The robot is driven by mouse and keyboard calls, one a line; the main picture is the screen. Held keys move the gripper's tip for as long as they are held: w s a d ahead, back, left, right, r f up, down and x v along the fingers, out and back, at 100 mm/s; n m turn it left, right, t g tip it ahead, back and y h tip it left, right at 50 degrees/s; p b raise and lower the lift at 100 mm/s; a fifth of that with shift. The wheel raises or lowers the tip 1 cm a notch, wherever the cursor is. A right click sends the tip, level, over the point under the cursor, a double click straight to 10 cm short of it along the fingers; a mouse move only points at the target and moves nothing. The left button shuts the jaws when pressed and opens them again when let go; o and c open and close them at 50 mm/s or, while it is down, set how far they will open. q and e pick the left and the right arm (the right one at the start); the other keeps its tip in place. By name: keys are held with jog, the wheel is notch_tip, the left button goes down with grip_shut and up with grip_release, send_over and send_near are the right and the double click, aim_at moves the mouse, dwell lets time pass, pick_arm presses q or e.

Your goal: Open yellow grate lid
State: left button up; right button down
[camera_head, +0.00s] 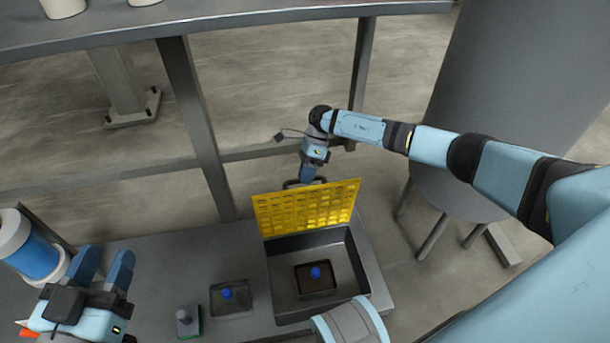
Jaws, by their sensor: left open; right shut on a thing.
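The yellow grate lid (300,210) stands tilted up, nearly upright, along the far edge of a dark grey basin (274,285). The basin is uncovered; inside it lies a small dark square plate with a blue knob (316,272). My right gripper (305,181) is at the lid's upper edge, shut on the lid, by a dark handle-like part; its fingertips are partly hidden behind the lid. My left gripper (106,265) is open and empty over the bench's left part, apart from the lid.
A second dark plate with a blue knob (227,293) and a small grey-green block (187,322) sit left of the basin. A blue-and-white cylinder (35,258) is at far left. A round grey table (450,190) stands right. Grey frame posts (197,125) rise behind the bench.

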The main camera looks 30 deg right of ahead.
pick_arm(q)
jog(key=shift+f, duration=0.1)
pick_arm(e)
jog(key=shift+s+f, duration=0.3)
jog(key=shift+f, duration=0.2)
jog(key=c, duration=1.2)
grip_release()
jog(key=shift+f, duration=0.1)
jog(key=shift+o, duration=0.5)
jog(key=shift+w, duration=0.1)
jog(key=shift+r, duration=0.2)
pick_arm(q)
jog(key=shift+w, duration=0.1)
pick_arm(e)
jog(key=shift+w+r, duration=0.15)
